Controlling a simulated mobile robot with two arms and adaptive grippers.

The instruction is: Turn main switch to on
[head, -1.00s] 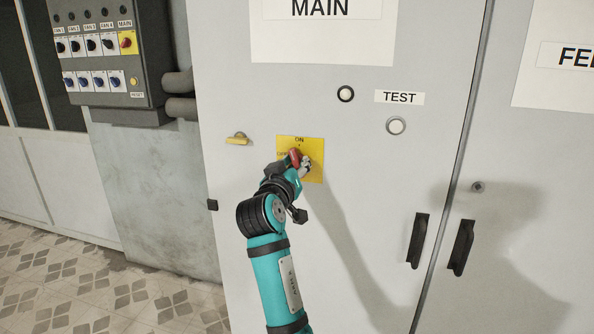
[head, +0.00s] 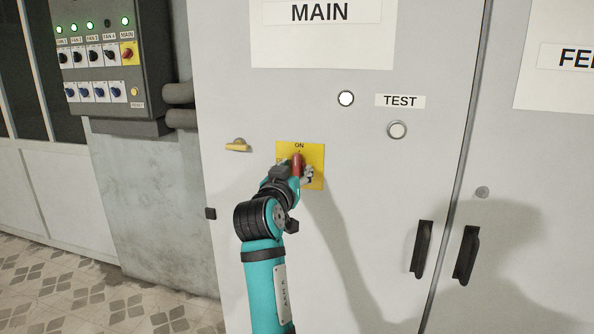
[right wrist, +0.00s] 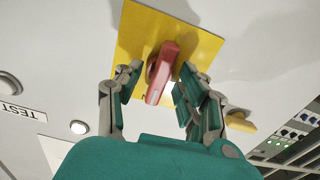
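The main switch is a red rotary handle (head: 297,162) on a yellow plate (head: 316,151) on the grey cabinet door. The handle stands upright, pointing at the ON label. My right gripper (head: 300,172) is at the plate and partly covers it. In the right wrist view, its two fingers (right wrist: 158,75) stand on either side of the red handle (right wrist: 160,75), spread apart, with a visible gap on the left. Whether the right finger touches the handle I cannot tell. My left gripper is not in view.
A white lamp (head: 346,98) is lit above the switch, and a round TEST button (head: 397,130) is to its right. A yellow key-like knob (head: 237,145) sticks out on the left. Black door handles (head: 421,249) are lower right. A fan control box (head: 117,90) shows green lamps.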

